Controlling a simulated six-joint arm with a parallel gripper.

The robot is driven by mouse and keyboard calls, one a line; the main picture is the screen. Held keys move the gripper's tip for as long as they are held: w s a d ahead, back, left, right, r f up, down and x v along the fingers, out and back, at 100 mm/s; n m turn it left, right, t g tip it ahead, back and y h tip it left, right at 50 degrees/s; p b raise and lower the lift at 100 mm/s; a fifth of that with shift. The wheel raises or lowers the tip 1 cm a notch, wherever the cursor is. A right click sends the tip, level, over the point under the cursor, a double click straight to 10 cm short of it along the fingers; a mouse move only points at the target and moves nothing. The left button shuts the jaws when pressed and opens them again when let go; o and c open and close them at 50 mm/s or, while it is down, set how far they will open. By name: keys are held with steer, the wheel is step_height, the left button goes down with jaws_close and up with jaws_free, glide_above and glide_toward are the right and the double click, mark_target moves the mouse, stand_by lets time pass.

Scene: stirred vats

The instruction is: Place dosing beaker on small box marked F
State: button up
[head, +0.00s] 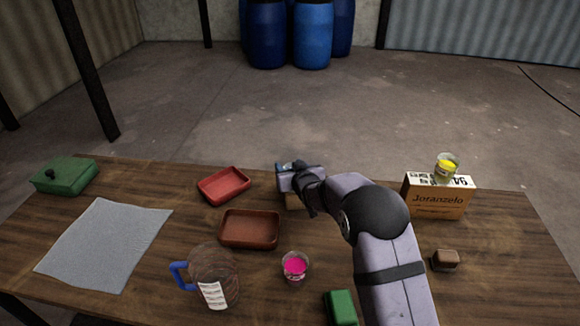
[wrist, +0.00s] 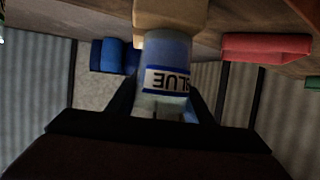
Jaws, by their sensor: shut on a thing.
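My gripper (head: 288,180) is at the middle of the table's far side, shut on a clear beaker with a blue-edged white label reading BLUE (wrist: 167,78). The wrist view is upside down, so the beaker stands upright between the two fingers (wrist: 165,100). In the head view only a bluish bit of the beaker (head: 284,167) shows past my gripper. A small tan box (wrist: 170,13) lies right below the beaker's base; whether they touch I cannot tell. The box (head: 292,202) is mostly hidden by my gripper in the head view, and no letter F shows on it.
A red tray (head: 224,185) and a brown tray (head: 250,229) lie left. A pink-filled beaker (head: 295,267), a jug (head: 215,277) and a green block (head: 341,307) are nearer.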

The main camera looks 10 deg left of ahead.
steer(key=shift+f, duration=0.1)
steer(key=o, duration=0.7)
steer(key=shift+f, duration=0.1)
steer(key=o, duration=0.4)
steer(key=shift+o, duration=0.2)
steer(key=shift+r, duration=0.25)
steer(key=b+v, duration=0.1)
steer(key=v, duration=1.1)
steer(key=shift+b, duration=0.4)
